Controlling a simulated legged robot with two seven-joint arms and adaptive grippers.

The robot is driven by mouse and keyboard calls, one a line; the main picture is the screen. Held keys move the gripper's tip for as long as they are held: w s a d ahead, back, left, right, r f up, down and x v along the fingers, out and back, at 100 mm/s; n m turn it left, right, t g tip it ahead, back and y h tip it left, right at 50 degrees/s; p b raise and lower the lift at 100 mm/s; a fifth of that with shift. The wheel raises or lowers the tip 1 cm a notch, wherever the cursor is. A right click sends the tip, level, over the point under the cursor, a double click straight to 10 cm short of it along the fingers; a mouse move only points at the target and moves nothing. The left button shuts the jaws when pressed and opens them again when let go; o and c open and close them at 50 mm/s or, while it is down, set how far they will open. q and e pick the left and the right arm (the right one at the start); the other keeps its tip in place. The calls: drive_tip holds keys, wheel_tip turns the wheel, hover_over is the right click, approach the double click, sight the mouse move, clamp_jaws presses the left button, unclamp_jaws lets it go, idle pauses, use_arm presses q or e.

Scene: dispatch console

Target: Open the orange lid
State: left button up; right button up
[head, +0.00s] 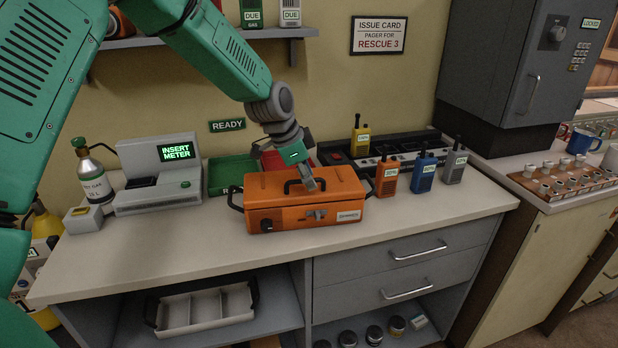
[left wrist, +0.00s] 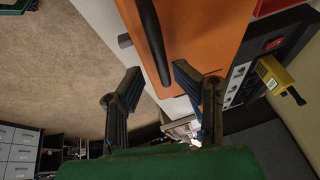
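An orange case (head: 280,214) with an orange lid (head: 268,184) stands on the counter, its lid down. A black handle (head: 293,187) is on top and a grey latch (head: 317,213) is on its front. My left gripper (head: 292,172) is above the lid, near the handle, fingers pointing down. In the left wrist view my left gripper (left wrist: 155,82) has its fingers spread with nothing between them. The orange lid (left wrist: 207,40) and the black handle (left wrist: 151,35) show beyond the fingers. Whether a finger touches the lid cannot be told. My right gripper is not in view.
A meter unit (head: 160,175) and gas bottle (head: 95,178) stand left of the case. A green tray (head: 225,172) is behind it. Orange (head: 387,177), blue (head: 424,172) and grey (head: 455,167) radios stand to the right. The counter's front right is clear.

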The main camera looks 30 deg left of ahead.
use_arm(q)
drive_tip(key=v, duration=1.1)
drive_tip(key=shift+s+r, duration=0.15)
drive_tip(key=shift+r, duration=0.15)
